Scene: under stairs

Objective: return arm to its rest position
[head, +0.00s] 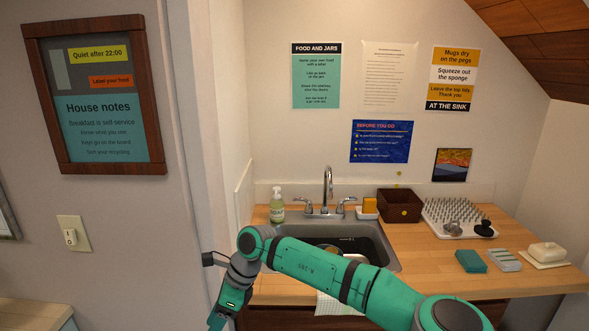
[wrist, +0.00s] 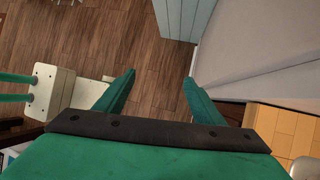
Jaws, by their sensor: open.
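My green arm reaches from the lower right across the front of the sink in the head view. It bends at an elbow joint in front of the counter, and my gripper (head: 222,318) hangs down left of the sink, beside the wall edge. In the wrist view my gripper (wrist: 158,82) has its two green fingers spread apart with nothing between them. Brown wooden floor (wrist: 150,50) shows beyond the fingertips.
The sink (head: 375,240) is set in a wooden counter (head: 420,255) with a soap bottle (head: 277,208), a brown basket (head: 398,206) and a peg rack (head: 440,215). A white wall corner stands close to my gripper. A pale stool-like object (wrist: 58,92) is left in the wrist view.

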